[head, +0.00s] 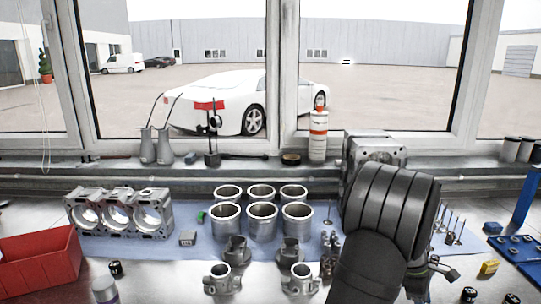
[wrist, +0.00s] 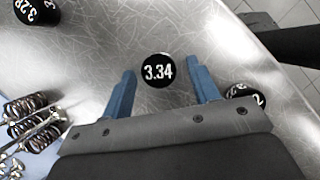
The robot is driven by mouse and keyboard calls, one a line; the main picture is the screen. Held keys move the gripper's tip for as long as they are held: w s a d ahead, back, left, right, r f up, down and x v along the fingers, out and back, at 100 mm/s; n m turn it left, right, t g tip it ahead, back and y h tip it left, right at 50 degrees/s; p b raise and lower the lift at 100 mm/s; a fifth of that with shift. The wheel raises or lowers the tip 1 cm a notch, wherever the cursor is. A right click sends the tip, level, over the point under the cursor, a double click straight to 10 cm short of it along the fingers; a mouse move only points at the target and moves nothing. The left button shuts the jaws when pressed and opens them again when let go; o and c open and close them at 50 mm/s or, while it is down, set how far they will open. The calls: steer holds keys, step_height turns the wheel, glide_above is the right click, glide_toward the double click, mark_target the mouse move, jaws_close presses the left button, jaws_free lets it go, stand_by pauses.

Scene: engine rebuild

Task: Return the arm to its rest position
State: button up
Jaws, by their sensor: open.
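My gripper (wrist: 160,72) shows in the wrist view with its two blue fingers spread apart and nothing held between them. It faces down over the metal bench top (wrist: 105,50). A small black cylinder marked 3.34 (wrist: 158,70) stands on the bench and appears between the fingertips. I see no finger touching it. In the head view my dark arm reaches over the right half of the bench, and the fingers cannot be made out there.
Springs and valves (wrist: 32,112) lie left in the wrist view; other black cylinders (wrist: 37,10) (wrist: 245,93) stand nearby. In the head view, cylinder liners (head: 262,222), an engine block (head: 120,212) and a red bin (head: 40,262) occupy the bench. A blue tray (head: 525,262) is right.

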steer(key=v, duration=1.2)
steer(key=x, duration=1.1)
steer(key=shift+s+f, duration=0.1)
steer(key=shift+f, duration=0.3)
steer(key=shift+d+r, duration=0.15)
steer(key=shift+d, duration=0.05)
step_height(320, 180, up, 3)
steer(key=shift+r, duration=0.2)
steer(key=s+d+r, duration=0.3)
steer(key=s+r, duration=0.4)
steer(key=s, duration=0.4)
steer(key=w+a+n+t, duration=0.2)
steer(key=w+a+n, duration=0.3)
steer(key=w+a, duration=0.5)
steer(key=w+a+n+t, duration=0.1)
steer(key=w+a+n, duration=0.3)
steer(key=w+a, duration=0.55)
steer(key=w+a+n+t, duration=0.1)
steer(key=w+a+n, duration=0.2)
steer(key=w+a, duration=0.2)
steer(key=w+a+n+t, duration=0.1)
steer(key=w+a+n, duration=0.2)
steer(key=a, duration=0.9)
steer(key=w+a+n+t+y, duration=0.1)
steer(key=w+a+n, duration=0.2)
steer(key=w+a, duration=0.3)
steer(key=shift+w+a+f, duration=0.15)
steer(key=shift+w+a, duration=0.15)
steer(key=shift+a, duration=1.45)
steer(key=shift+o, duration=0.5)
